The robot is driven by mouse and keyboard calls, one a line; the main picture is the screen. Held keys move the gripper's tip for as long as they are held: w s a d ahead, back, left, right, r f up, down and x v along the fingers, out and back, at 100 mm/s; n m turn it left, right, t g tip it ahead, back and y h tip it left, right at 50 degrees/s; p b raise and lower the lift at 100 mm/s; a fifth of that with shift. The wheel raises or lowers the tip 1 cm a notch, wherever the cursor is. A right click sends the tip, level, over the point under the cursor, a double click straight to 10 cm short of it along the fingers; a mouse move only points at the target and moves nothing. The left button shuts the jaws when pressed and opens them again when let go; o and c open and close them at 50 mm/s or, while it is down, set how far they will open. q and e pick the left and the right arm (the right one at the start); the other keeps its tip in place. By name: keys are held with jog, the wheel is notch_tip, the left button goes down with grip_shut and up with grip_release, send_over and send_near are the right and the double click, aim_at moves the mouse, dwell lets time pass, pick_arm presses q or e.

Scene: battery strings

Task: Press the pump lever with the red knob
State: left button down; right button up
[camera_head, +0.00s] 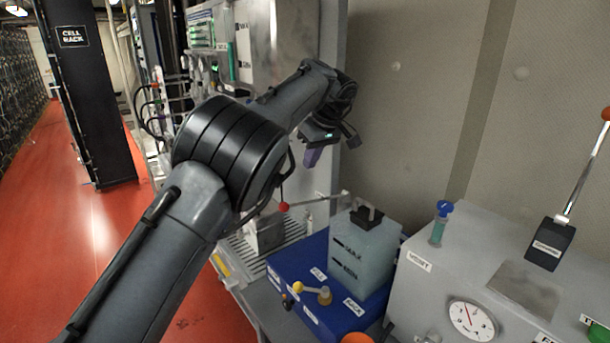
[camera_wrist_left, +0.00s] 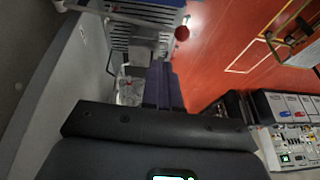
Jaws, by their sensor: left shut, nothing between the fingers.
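The lever's red knob (camera_head: 283,206) sits at the left end of a thin metal rod (camera_head: 318,199), beside the pale tank (camera_head: 364,250) on the blue unit. The knob also shows in the left wrist view (camera_wrist_left: 182,33), with the rod running left from it. My left gripper (camera_head: 312,158) is shut and empty, its purple fingers pointing down, above the knob and a little to its right in the head view. In the left wrist view its fingers (camera_wrist_left: 163,66) lie below the knob in the picture, apart from it. My right gripper is out of view.
The blue unit (camera_head: 290,264) carries a yellow-knobbed valve (camera_head: 311,292). The wall rises behind; red floor lies open at left.

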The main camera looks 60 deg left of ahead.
pick_arm(q)
jog(key=x, duration=1.3)
jog(key=shift+s+d+f, duration=0.15)
jog(key=shift+s+d, duration=0.2)
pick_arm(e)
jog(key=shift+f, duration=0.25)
